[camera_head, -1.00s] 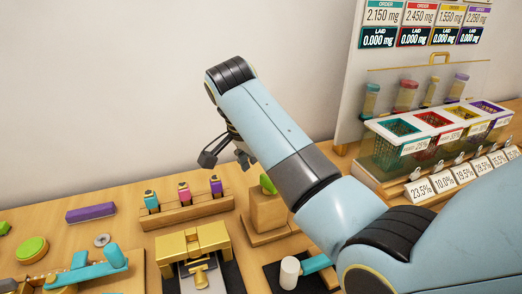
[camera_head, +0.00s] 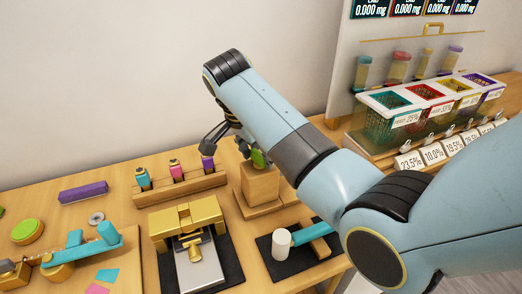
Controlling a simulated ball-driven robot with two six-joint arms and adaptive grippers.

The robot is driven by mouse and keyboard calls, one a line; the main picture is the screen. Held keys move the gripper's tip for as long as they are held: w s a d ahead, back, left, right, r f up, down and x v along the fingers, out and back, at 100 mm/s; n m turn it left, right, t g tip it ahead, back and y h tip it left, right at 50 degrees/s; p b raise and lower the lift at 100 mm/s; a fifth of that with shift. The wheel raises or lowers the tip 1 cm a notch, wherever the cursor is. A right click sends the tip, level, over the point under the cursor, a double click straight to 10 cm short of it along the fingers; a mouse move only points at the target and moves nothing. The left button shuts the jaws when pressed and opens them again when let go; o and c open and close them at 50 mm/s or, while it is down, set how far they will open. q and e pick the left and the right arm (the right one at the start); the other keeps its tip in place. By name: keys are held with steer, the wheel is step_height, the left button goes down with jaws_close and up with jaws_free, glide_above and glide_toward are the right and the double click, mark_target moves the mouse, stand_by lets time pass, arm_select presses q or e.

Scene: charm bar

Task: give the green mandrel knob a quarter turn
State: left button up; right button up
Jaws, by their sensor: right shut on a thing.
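The green mandrel knob (camera_head: 258,158) sits on top of an upright wooden block (camera_head: 261,186) at the middle of the table. My right gripper (camera_head: 249,151) is at the knob, reaching down from the far side of my arm, and is shut on it. Its dark fingers partly hide the knob, and the forearm hides part of the gripper. My left gripper is not in view.
A wooden rack (camera_head: 180,188) with several coloured vials stands left of the block. A gold press (camera_head: 187,222) stands in front of it. A white-headed mallet (camera_head: 282,243) lies on a dark mat to the right. Coloured baskets (camera_head: 388,120) stand at the back right.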

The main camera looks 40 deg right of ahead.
steer(key=o, duration=0.4)
steer(key=c, duration=0.4)
steer(key=shift+r+m, duration=0.1)
steer(key=shift+m, duration=0.4)
steer(key=shift+c, duration=0.2)
steer(key=shift+m+g+p, duration=0.4)
steer(key=shift+m+g, duration=0.1)
steer(key=shift+m, duration=0.7)
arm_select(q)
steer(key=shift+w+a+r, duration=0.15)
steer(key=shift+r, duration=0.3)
arm_select(e)
steer(key=o, duration=1.1)
steer(key=shift+a, duration=0.1)
